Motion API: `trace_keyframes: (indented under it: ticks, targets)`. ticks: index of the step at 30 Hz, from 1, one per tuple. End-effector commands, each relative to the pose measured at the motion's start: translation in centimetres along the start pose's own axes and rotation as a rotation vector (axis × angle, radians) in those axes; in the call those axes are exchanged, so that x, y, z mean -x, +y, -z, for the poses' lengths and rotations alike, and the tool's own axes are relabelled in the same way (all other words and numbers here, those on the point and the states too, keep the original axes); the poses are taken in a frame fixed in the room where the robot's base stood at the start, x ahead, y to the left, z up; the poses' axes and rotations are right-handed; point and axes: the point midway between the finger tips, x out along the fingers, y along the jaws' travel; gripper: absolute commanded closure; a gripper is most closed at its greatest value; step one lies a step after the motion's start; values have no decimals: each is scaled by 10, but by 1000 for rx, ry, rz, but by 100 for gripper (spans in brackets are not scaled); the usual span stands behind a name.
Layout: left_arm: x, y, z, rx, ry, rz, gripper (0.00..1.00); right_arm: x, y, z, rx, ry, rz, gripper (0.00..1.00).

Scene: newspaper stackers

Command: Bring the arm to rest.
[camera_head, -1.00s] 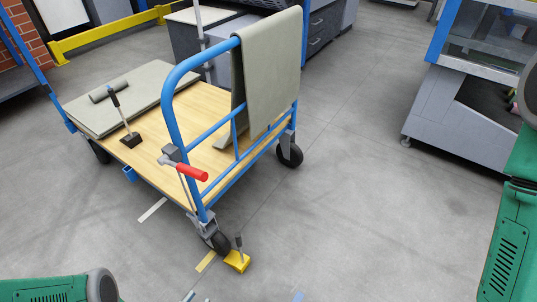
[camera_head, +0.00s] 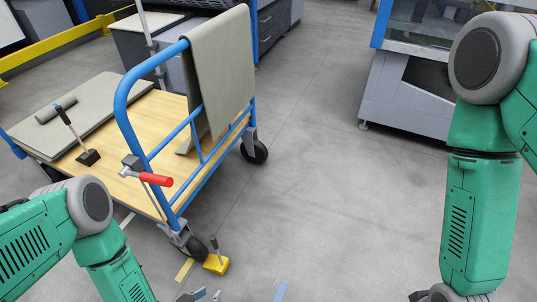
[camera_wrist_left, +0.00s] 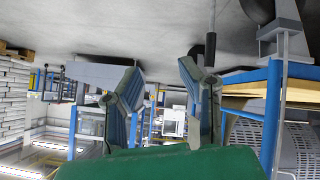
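My left gripper (camera_head: 200,296) shows only by its fingertips at the bottom edge of the head view, on the floor side of the cart near the yellow wheel chock. In the left wrist view the two fingers of the left gripper (camera_wrist_left: 162,100) stand apart with nothing between them. My left arm comes in at the lower left. My right arm reaches down along the right side, and its gripper is out of frame.
A blue-framed cart (camera_head: 125,105) with a wooden deck carries grey sheets and a black-headed tool (camera_head: 87,156). A red-handled lever (camera_head: 156,180) is on its frame. A yellow chock (camera_head: 215,264) sits by its wheel. A grey machine (camera_head: 400,115) stands back right. Open floor lies between.

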Motion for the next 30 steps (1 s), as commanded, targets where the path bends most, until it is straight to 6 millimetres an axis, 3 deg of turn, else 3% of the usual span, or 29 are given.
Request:
trace_keyframes:
  ticks: [1, 6, 17, 21, 30]
  targets:
    - [15, 2, 9, 4, -97, 5, 66, 0, 0, 0, 0, 0, 0, 56]
    - [84, -11, 16, 38, -401, 96, 66, 0, 0, 0, 0, 0, 0, 56]
    - [238, -38, 33, 143, -782, 351, 66, 0, 0, 0, 0, 0, 0, 56]
    - [217, -44, 15, 126, -782, 350, 66, -29, 0, -2, 0, 0, 0, 56]
    - [184, -51, -5, 85, -764, 338, 66, -68, 0, -4, 0, 0, 0, 56]
